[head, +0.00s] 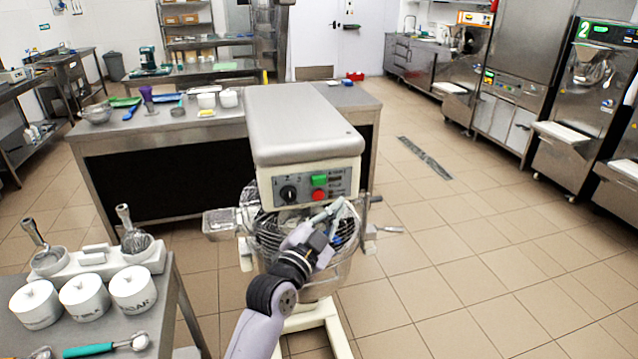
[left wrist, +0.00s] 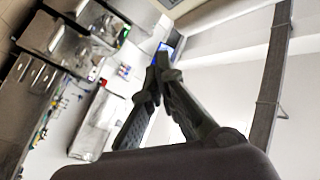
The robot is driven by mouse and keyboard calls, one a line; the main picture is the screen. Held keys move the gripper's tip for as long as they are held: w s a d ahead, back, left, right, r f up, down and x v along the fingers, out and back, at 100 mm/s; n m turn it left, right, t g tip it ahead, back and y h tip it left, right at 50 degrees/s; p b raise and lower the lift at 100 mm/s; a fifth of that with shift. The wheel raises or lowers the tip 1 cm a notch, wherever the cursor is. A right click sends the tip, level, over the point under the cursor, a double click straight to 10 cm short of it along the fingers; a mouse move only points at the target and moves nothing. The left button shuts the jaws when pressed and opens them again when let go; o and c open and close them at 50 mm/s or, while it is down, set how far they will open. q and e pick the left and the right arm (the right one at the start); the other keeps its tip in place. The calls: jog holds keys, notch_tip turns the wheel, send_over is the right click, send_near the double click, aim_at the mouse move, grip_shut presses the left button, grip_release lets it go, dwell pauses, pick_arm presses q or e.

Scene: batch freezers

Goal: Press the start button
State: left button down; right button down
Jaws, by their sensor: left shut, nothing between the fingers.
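A floor-standing mixer (head: 302,125) with a grey top cover is in the middle of the head view. Its front panel (head: 340,172) carries a green button (head: 319,180), a red button (head: 319,195) just below it, and a black dial (head: 288,193) to the left. No label on the buttons can be read. My left gripper (head: 340,205) is just below and right of the red button, in front of the mixer's bowl guard, and appears apart from both buttons. In the left wrist view its fingers (left wrist: 160,62) meet at the tips with nothing between them. My right gripper is not in view.
A table with white jars (head: 84,296) and utensils stands at the lower left. A steel worktable (head: 160,135) with dishes is behind the mixer. Freezer machines (head: 590,100) line the right wall. The tiled floor (head: 480,270) right of the mixer is clear.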

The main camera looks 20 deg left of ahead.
aim_at(319, 180)
pick_arm(q)
jog(key=shift+w, duration=0.15)
jog(key=w+a+b, duration=0.4)
jog(key=w+a, duration=0.1)
jog(key=w, duration=0.2)
dwell(0.4)
jog(key=shift+w+b, duration=0.1)
jog(key=shift+b, duration=0.25)
dwell(1.0)
jog(key=shift+w+a, duration=0.2)
jog(key=shift+w, duration=0.1)
